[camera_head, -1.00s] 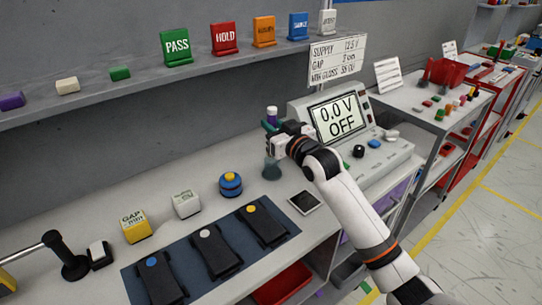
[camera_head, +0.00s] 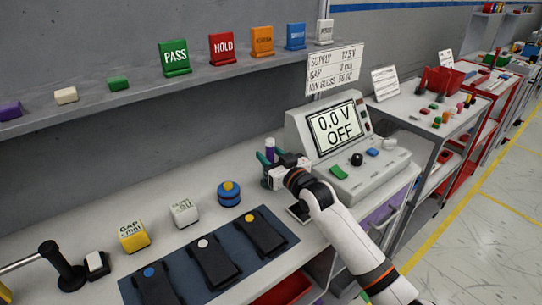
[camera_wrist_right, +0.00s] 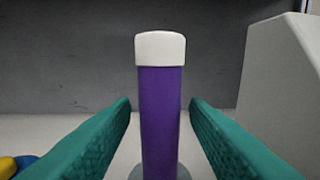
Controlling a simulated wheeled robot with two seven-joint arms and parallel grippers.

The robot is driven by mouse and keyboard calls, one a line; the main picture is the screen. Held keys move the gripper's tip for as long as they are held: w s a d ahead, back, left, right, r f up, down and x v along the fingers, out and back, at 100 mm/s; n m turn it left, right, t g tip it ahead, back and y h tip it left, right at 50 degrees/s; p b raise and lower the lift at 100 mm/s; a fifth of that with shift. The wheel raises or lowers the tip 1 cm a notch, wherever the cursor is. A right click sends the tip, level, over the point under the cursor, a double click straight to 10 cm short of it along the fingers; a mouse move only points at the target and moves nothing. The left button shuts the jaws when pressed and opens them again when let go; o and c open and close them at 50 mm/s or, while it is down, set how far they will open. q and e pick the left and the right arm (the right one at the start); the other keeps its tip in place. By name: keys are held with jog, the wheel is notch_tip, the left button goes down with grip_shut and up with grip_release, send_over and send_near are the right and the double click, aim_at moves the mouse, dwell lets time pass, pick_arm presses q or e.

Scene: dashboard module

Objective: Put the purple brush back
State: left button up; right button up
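The purple brush (camera_head: 269,146) has a white top end and stands upright in front of the grey wall, left of the display unit. In the right wrist view the brush (camera_wrist_right: 161,115) is upright between the teal fingers of my right gripper (camera_wrist_right: 160,106), with a narrow gap on each side. In the head view my right gripper (camera_head: 270,159) is around the brush, low over the bench. A grey round holder (camera_wrist_right: 158,172) shows at the brush's lower end; the brush's tip is hidden. My left gripper is not in view.
The display unit (camera_head: 335,127) reads 0.0 V OFF and stands close right of my right gripper. A blue round part with a yellow top (camera_head: 229,193) stands to the left. A dark mat (camera_head: 185,279) carries several black parts. A shelf (camera_head: 130,95) runs along the wall.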

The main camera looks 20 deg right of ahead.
jog(key=shift+r, duration=0.1)
jog(key=v, duration=1.2)
jog(key=shift+b, duration=0.3)
